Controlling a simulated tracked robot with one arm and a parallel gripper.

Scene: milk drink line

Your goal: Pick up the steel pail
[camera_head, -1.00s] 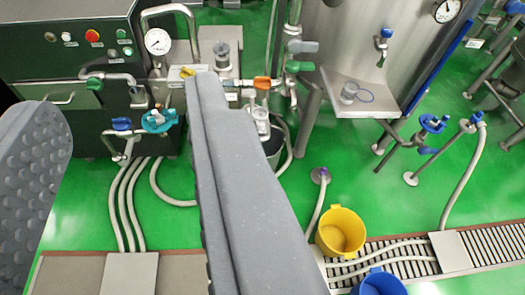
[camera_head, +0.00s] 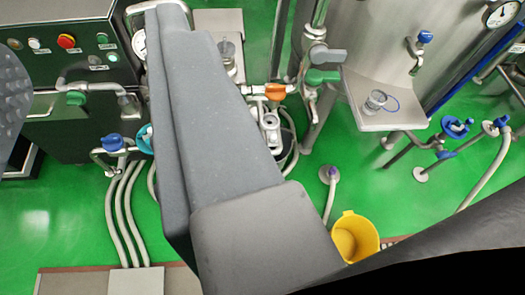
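My gripper (camera_head: 88,60) is close to the camera. Its dimpled finger shows at the left edge and its long smooth grey finger crosses the middle. They are wide apart with nothing held between them. The gripper is above and apart from the pail.
A control cabinet (camera_head: 75,75) is at left, with hoses below it. A steel tank stand (camera_head: 395,112) carries a glass cup (camera_head: 375,102) at right. A yellow bucket (camera_head: 355,240) stands lower right. Blue-handled valves and a hose are at far right. Green floor is open between hoses and tank.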

